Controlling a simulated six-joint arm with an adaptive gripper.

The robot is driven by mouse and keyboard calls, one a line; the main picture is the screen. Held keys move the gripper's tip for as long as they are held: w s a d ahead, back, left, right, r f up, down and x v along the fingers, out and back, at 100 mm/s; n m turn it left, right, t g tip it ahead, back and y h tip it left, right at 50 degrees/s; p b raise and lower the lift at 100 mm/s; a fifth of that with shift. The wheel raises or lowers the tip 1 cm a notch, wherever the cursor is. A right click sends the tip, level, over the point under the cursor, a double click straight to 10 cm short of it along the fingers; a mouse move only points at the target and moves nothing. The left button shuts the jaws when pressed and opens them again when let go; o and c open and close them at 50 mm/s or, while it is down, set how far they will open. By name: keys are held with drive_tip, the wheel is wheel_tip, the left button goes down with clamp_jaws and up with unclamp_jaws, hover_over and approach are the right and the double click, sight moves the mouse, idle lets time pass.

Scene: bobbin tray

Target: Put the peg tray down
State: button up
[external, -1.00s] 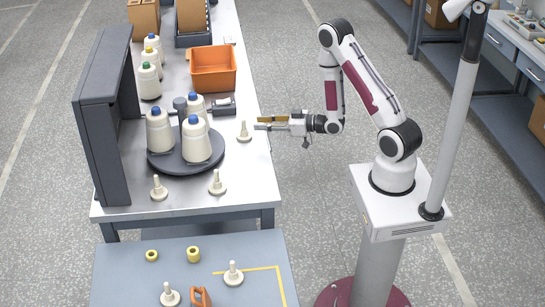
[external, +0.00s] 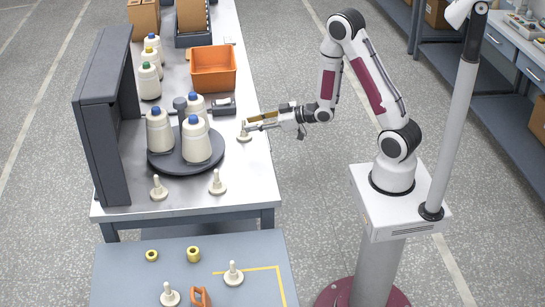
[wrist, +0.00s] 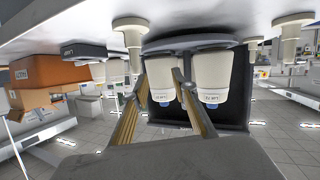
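Several cream pegs on round bases are in view; I see no separate tray named as the peg tray. One cream peg (external: 243,135) stands upright near the table's right edge, and one shows base-up in the upside-down wrist view (wrist: 131,32). My gripper (external: 254,122) is at this peg from the right, its fingers overlapping the peg's top in the external view. In the wrist view my gold-sided fingers (wrist: 160,76) are apart with nothing clearly between them. The peg's stem appears beside the left fingertip; contact cannot be told.
A dark round plate (external: 178,168) with several white bobbins (external: 196,146) stands left of the peg. An orange bin (external: 213,66) and a small dark device (external: 223,107) lie behind. Two more pegs (external: 217,184) stand at the table's front. A lower blue table (external: 120,280) is in front.

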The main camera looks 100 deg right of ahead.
drive_tip(key=s+a+r+n+g+y, duration=0.1)
drive_tip(key=s+a+r+g, duration=0.25)
drive_tip(key=a+r, duration=0.9)
drive_tip(key=s+a+r+g+y, duration=0.1)
drive_tip(key=s+a+g, duration=0.1)
drive_tip(key=s+a, duration=0.6)
drive_tip(key=s+a+r+n+g+y, duration=0.1)
drive_tip(key=s+a+r+g+y, duration=0.1)
drive_tip(key=s+a, duration=0.7)
drive_tip(key=shift+s+a+r+y, duration=0.3)
drive_tip(key=shift+a, duration=0.15)
drive_tip(key=o, duration=0.3)
drive_tip(key=shift+o, duration=0.2)
drive_tip(key=shift+w, duration=0.1)
